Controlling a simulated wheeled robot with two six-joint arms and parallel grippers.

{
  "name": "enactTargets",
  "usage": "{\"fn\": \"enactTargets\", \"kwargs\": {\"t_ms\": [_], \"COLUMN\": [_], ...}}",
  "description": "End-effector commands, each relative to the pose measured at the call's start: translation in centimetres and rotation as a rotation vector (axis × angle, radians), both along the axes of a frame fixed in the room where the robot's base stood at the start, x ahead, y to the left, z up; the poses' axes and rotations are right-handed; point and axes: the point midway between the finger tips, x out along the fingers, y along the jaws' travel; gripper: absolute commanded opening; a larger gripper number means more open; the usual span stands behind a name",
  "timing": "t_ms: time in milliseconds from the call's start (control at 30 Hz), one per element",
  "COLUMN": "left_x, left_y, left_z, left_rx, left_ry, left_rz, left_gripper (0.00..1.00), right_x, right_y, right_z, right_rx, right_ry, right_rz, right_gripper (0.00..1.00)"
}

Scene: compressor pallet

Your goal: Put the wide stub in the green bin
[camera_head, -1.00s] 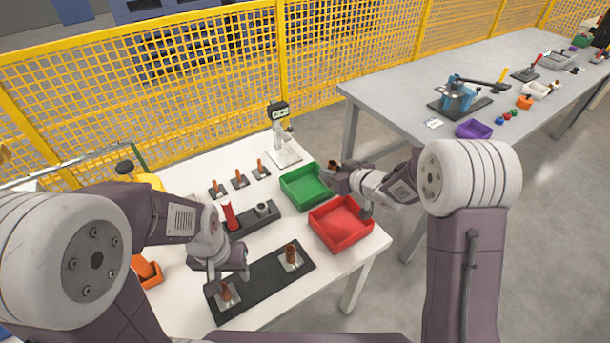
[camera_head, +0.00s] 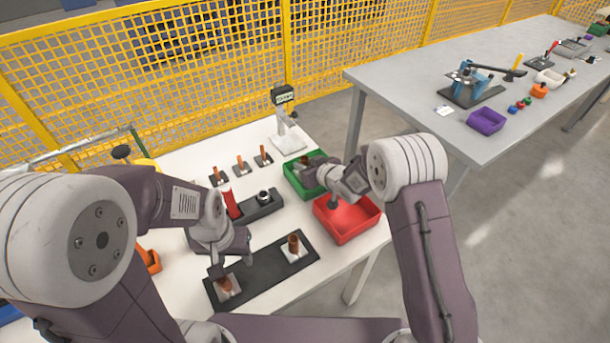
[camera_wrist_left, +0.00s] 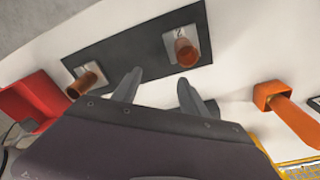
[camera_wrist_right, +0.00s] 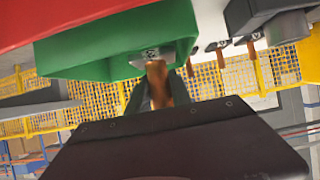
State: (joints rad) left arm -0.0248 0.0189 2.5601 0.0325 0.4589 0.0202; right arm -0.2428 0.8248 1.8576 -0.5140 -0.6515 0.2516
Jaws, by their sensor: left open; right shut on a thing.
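My right gripper (camera_wrist_right: 158,95) is shut on a copper-brown stub (camera_wrist_right: 157,78). A small grey plate with a dark mark shows at the stub's far end, against the green bin (camera_wrist_right: 75,55). In the head view the right gripper (camera_head: 322,165) reaches over the green bin (camera_head: 302,186) with the brown stub (camera_head: 304,160) at its tip. I cannot tell whether the stub touches the bin. My left gripper (camera_wrist_left: 160,92) is open and empty above the black mat (camera_wrist_left: 130,55). Two brown stubs on plates (camera_wrist_left: 186,50) (camera_wrist_left: 88,82) stand on that mat.
A red bin (camera_head: 345,220) stands just in front of the green one. Three thin copper pieces on plates (camera_head: 241,166) stand at the back. A dark block with a red cylinder (camera_head: 232,204) is left of the bins. A gauge stand (camera_head: 285,115) is behind.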

Motion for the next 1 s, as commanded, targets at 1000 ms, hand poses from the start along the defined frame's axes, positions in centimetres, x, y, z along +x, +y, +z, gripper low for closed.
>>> {"fn": "enactTargets", "kwargs": {"t_ms": [1000], "left_x": [0.0], "left_y": [0.0], "left_z": [-1.0], "left_rx": [0.000], "left_ry": [0.000], "left_rz": [0.000], "left_gripper": [0.51], "right_x": [0.0], "right_y": [-0.1], "right_z": [-4.1], "right_rx": [0.000], "right_ry": [0.000], "right_rz": [0.000], "right_gripper": [0.35]}}
